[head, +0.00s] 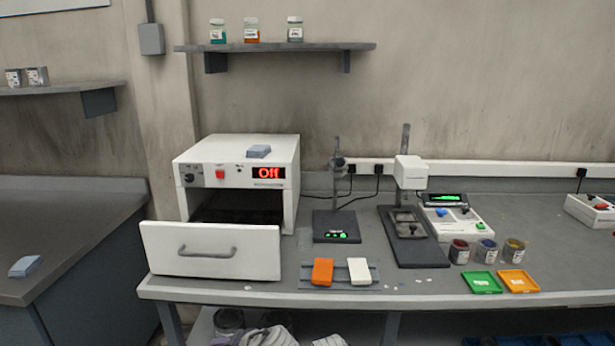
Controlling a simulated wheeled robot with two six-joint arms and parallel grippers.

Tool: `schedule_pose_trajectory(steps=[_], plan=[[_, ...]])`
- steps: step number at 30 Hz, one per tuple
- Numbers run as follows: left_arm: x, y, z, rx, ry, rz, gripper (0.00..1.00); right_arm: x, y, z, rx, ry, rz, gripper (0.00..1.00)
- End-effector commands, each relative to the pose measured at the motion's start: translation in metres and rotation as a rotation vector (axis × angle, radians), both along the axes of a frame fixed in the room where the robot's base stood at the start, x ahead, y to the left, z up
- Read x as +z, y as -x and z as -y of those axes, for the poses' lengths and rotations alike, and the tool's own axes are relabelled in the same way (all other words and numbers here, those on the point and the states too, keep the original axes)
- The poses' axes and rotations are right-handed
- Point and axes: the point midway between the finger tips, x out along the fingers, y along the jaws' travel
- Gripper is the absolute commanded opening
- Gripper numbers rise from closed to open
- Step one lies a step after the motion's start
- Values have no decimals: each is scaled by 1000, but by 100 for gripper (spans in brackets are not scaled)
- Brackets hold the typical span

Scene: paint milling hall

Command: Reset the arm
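Neither of my arms nor grippers shows in the head view. A white oven-like box (237,155) stands on the left part of the grey bench (400,295), with a red "Off" display (268,173). Its front drawer or door (190,262) with a grey handle is lowered or pulled out, leaving a dark opening (236,207). A blue-grey block (258,151) lies on top of the box.
An orange block (322,271) and a white block (358,271) lie at the bench's front edge. Behind are a stand (336,228) and a press-like device (415,251). Several jars, a green tray (481,282) and an orange tray (518,281) are right.

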Motion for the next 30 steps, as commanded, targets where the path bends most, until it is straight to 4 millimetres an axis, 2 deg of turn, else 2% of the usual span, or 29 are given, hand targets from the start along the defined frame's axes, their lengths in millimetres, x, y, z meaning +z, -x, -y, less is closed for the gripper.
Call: schedule_pose_trajectory(steps=[1, 3, 6, 10, 15, 17, 30], plan=[[-18, 15, 15, 11, 87, -66, 45, 0, 0, 0, 0, 0, 0, 50], [-39, 33, 37, 22, 199, -155, 45, 0, 0, 0, 0, 0, 0, 50], [-59, 58, 66, 25, 331, -270, 45, 0, 0, 0, 0, 0, 0, 50], [-75, 88, 102, 17, 474, -401, 45, 0, 0, 0, 0, 0, 0, 50], [-83, 124, 145, -11, 637, -562, 45, 0, 0, 0, 0, 0, 0, 50], [-60, 122, 143, -8, 632, -556, 45, 23, 0, 0, 0, 0, 0, 50], [36, 121, 142, -7, 629, -549, 45, 118, 0, 0, -1, 0, 0, 50]])
